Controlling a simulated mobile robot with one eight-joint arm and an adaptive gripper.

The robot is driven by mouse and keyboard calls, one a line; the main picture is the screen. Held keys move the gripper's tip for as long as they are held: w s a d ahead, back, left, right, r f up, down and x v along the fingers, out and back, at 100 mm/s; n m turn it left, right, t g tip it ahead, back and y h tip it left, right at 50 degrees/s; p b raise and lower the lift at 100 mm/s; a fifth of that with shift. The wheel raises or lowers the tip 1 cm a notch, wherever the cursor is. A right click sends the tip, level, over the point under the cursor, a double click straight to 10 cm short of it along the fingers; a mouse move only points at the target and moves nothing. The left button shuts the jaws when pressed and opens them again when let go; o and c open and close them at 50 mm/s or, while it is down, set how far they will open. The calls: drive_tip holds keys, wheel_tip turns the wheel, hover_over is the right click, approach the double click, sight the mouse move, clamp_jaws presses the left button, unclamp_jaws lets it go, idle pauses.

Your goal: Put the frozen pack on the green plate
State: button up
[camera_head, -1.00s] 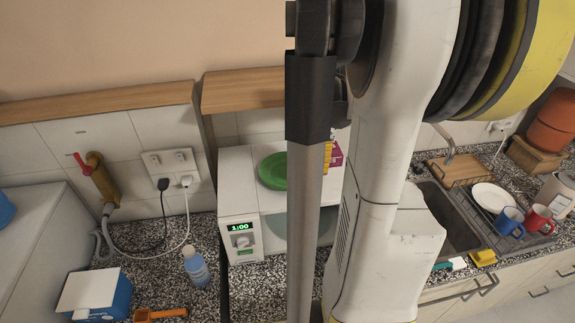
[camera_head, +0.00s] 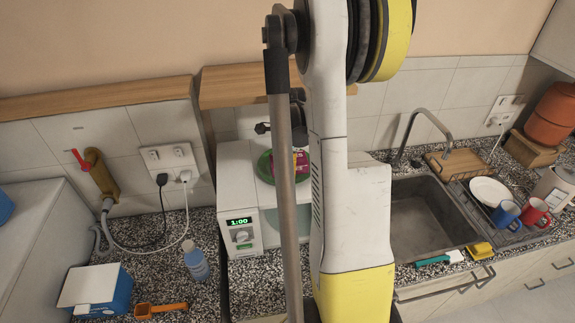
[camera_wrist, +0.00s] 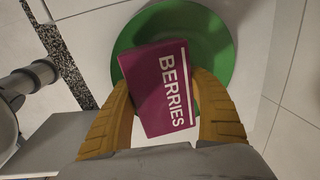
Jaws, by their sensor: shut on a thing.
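The frozen pack is a magenta box marked "BERRIES" (camera_wrist: 160,85), gripped between the yellow fingers of my gripper (camera_wrist: 161,84) in the wrist view. The round green plate (camera_wrist: 215,45) shows behind the pack, which covers much of its middle and lower left. I cannot tell whether the pack touches the plate. In the head view the green plate (camera_head: 264,166) lies on top of the white microwave (camera_head: 238,195). The pack (camera_head: 301,161) shows over the plate, partly hidden by my arm. My gripper's fingers are not clear there.
A wooden shelf (camera_head: 232,88) runs along the wall above the microwave. A bottle (camera_head: 196,262), a blue box (camera_head: 117,290) and an orange scoop (camera_head: 160,310) stand left on the counter. The sink (camera_head: 425,215) and dish rack with mugs (camera_head: 507,214) are right.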

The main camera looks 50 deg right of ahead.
drive_tip(key=shift+f+b, duration=0.35)
drive_tip(key=shift+b, duration=0.1)
drive_tip(key=o, duration=1.4)
drive_tip(key=shift+r, duration=0.1)
